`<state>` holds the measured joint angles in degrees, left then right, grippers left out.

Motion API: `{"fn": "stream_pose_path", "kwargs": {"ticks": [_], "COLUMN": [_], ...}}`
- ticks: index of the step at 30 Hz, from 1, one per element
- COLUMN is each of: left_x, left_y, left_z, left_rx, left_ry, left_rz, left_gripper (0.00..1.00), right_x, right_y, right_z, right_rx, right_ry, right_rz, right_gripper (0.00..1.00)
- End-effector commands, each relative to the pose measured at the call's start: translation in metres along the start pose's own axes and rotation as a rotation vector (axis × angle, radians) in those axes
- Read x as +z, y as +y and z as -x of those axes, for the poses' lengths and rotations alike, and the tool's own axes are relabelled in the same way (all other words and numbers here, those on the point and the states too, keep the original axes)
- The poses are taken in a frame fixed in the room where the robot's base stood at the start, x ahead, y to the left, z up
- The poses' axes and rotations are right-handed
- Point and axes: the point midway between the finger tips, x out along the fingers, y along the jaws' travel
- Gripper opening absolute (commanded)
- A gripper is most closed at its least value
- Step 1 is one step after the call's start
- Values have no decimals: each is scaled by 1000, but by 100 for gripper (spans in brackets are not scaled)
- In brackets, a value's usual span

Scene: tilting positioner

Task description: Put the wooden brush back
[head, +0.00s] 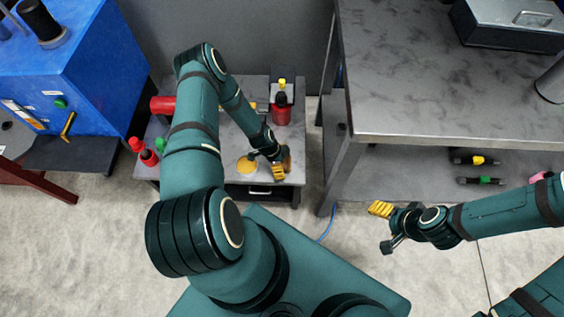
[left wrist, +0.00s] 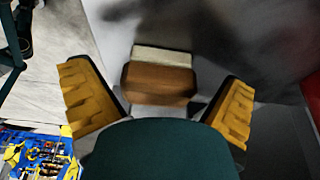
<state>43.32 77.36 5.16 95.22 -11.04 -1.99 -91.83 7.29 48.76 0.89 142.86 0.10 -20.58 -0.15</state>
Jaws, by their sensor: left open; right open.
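The wooden brush (left wrist: 160,84) shows in the left wrist view as a brown block with a pale bristle strip (left wrist: 162,57) along its far side. It lies ahead of my left gripper, between the lines of its two spread yellow fingers, with gaps on both sides. In the head view my left gripper (head: 277,163) is low over the right part of the small grey bench (head: 222,130); the brush there is hard to tell from the fingers. My right gripper (head: 385,228) is open and empty, over the floor in front of the large table.
A red bottle (head: 282,109) stands at the bench's back right, and red bottles (head: 147,153) stand at its left. The large metal table (head: 440,90) stands right of the bench, a blue machine (head: 75,65) left.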

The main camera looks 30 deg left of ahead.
Motion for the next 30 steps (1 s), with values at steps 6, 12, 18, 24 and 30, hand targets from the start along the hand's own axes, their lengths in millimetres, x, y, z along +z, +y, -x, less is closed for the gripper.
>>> {"fn": "stream_pose_path", "kwargs": {"ticks": [6, 12, 18, 24, 30], "left_x": [-1, -1, 0, 0, -10], "left_y": [-2, -2, -1, 0, 3], "left_z": [32, 75, 106, 120, 123], "left_rx": [-3, -3, -1, 0, 3], "left_ry": [-1, -1, -1, 0, 4], "left_rz": [-1, 0, 1, 0, 24], "left_gripper": [100, 100, 100, 100, 100], "right_x": [0, 2, 2, 3, 3], "right_y": [-3, -7, -10, -10, -10], "right_z": [9, 19, 25, 28, 27], "right_rx": [0, -1, -1, -1, -1], "right_ry": [-4, -9, -12, -14, -14], "right_rz": [-1, -1, -2, -2, -2], "right_gripper": [71, 71, 71, 71, 71]}}
